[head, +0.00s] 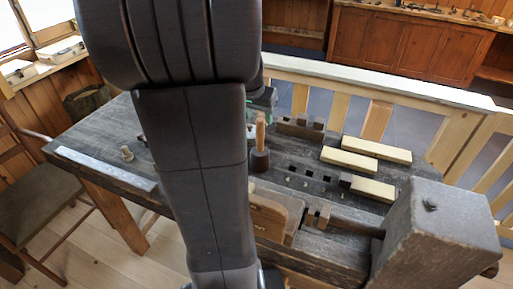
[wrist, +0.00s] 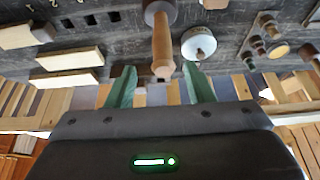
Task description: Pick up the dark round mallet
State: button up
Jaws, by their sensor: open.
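The mallet (head: 260,158) stands upright on the dark workbench with its dark round head down and its pale wooden handle up. It is just right of my arm in the head view. In the wrist view the mallet (wrist: 163,45) shows at the top centre, its handle end pointing toward my gripper (wrist: 160,72). My green fingers are spread apart, with the handle end in line with the gap between them. I cannot tell the exact distance. Nothing is held. In the head view my arm hides most of the gripper.
A white domed object (wrist: 198,43) is close right of the mallet in the wrist view, with dark turned pieces (wrist: 268,27) beyond. Pale blocks (head: 349,161) and a slotted dark block (head: 300,130) lie nearby. A large block (head: 440,230) stands front right. A railing (head: 375,118) runs behind.

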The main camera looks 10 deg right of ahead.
aim_at(261, 128)
jog(key=shift+p+x, duration=0.3)
jog(key=shift+x, duration=3.9)
jog(key=shift+w+a+r, duration=0.1)
jog(key=shift+w, duration=0.1)
grip_shut()
